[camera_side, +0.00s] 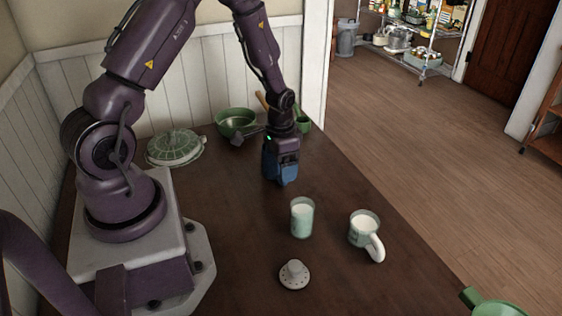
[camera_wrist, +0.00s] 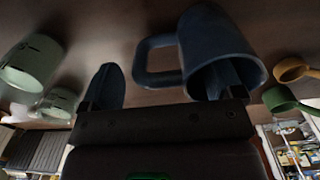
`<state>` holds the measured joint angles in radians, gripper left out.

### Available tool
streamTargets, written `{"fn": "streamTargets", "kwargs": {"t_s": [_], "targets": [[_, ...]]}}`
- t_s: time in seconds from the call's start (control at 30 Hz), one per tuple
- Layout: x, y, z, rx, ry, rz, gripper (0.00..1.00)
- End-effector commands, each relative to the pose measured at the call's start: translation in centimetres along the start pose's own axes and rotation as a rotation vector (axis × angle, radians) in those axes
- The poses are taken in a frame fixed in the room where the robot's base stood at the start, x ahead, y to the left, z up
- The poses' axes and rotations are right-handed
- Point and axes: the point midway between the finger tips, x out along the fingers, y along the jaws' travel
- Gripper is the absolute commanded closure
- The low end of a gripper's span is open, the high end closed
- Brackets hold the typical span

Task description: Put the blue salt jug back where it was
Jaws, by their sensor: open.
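The blue salt jug (camera_side: 281,172) is at the back middle of the brown table in the side view, directly below my gripper (camera_side: 283,150). In the wrist view the jug (camera_wrist: 212,38) shows its round mouth and its loop handle. My gripper (camera_wrist: 163,85) is open there. One finger reaches into the jug's mouth and the other is outside, beyond the handle, so the jug's wall and handle lie between them. The jug seems to stand on the table, but its base is partly unclear.
A pale green tumbler (camera_side: 302,220), a pale mug (camera_side: 364,229) and a white knobbed disc (camera_side: 294,276) stand nearer the front. A green pan (camera_side: 235,122) and a green ribbed lid (camera_side: 174,149) are behind to the left.

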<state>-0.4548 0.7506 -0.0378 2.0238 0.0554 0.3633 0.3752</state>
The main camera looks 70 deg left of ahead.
Motion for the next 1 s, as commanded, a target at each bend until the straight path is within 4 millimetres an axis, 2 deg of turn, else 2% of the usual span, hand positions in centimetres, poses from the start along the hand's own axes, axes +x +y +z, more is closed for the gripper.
{"fn": "streamTargets", "kwargs": {"t_s": [0.17, 0.6, 0.77, 0.87, 1.0], "targets": [[-1.6, 0.0, -0.1, 0.000, 0.004, -0.001, 0.14], [-10.4, 0.0, -0.1, -0.001, 0.005, -0.002, 0.14], [-12.0, 0.0, 0.0, 0.000, 0.003, -0.001, 0.14], [-13.3, 0.5, 0.0, 0.003, 0.015, -0.008, 0.14], [-17.2, 2.8, 0.5, 0.009, 0.076, -0.038, 0.14]]}}
